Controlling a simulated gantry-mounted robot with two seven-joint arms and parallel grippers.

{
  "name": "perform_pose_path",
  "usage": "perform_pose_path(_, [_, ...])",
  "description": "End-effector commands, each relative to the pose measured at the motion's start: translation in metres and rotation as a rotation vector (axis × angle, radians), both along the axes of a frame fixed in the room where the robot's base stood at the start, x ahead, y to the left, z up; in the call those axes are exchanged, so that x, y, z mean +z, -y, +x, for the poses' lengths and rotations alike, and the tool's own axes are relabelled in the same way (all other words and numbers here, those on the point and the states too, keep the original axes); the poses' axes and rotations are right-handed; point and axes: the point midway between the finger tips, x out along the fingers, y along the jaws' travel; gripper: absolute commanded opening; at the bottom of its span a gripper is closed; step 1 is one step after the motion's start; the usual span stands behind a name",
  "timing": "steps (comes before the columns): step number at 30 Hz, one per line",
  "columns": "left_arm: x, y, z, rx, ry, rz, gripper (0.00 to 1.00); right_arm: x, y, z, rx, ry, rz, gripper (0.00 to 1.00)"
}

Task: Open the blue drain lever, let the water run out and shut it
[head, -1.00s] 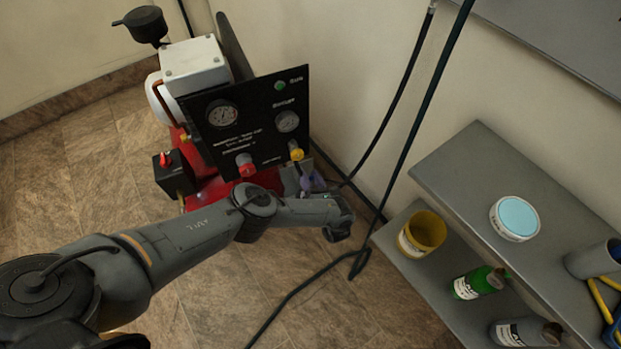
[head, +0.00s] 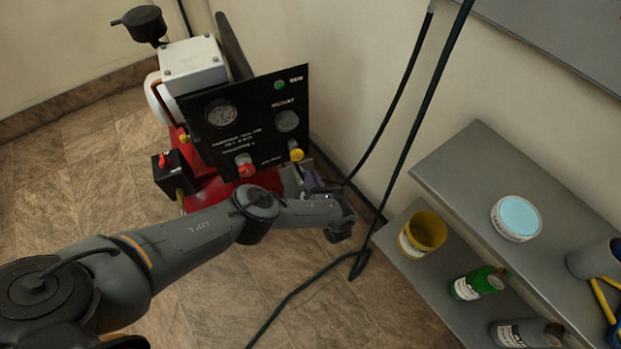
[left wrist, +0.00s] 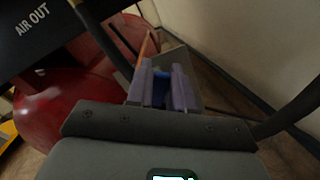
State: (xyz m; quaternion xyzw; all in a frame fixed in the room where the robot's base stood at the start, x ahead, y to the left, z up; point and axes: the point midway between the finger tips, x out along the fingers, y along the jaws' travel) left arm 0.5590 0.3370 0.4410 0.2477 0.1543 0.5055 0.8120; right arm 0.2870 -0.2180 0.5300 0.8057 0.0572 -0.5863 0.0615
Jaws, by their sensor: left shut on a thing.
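The red compressor tank (left wrist: 70,90) lies under the black gauge panel (head: 250,120). In the left wrist view, the blue drain lever (left wrist: 161,90) shows between the two purple fingers of my left gripper (left wrist: 163,88), which is shut on it. In the head view, my left arm reaches across to the right end of the tank, and the gripper's purple fingers (head: 315,181) show just below the panel's right corner. The lever is hidden in that view. I cannot see any water. My right gripper is in neither view.
Grey shelves (head: 450,170) stand at the right with a yellow bucket (head: 423,234), a green bottle (head: 478,283) and a white tub (head: 516,218). A black hose (head: 385,150) hangs by the wall and runs over the floor. The wall is close beyond the gripper.

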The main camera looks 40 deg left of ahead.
Motion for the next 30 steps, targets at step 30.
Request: perform_pose_path(30, [-0.033, 0.008, 0.017, 0.0, -0.766, 0.376, 0.0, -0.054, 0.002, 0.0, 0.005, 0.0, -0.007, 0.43])
